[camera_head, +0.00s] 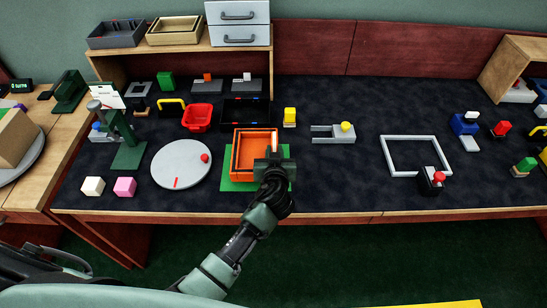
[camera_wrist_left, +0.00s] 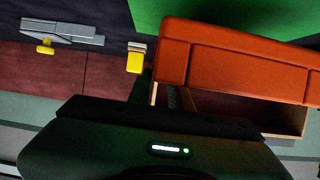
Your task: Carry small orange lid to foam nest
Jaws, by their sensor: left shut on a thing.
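An orange rectangular piece with a raised rim (camera_head: 238,157), seemingly the small orange lid, is at the green mat (camera_head: 230,184) in the head view. It is large and close in the left wrist view (camera_wrist_left: 235,55). I cannot tell lid from any box beneath it. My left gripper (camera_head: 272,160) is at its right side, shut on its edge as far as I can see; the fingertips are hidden. A dark open tray (camera_head: 245,111) lies just behind; I cannot tell whether it is the foam nest. My right gripper is not in view.
A round grey disc (camera_head: 180,160) with red marks lies left of the mat. A red bin (camera_head: 198,116) and a yellow block (camera_head: 290,116) stand behind. A grey frame (camera_head: 388,153) lies to the right. The dark table between mat and frame is mostly clear.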

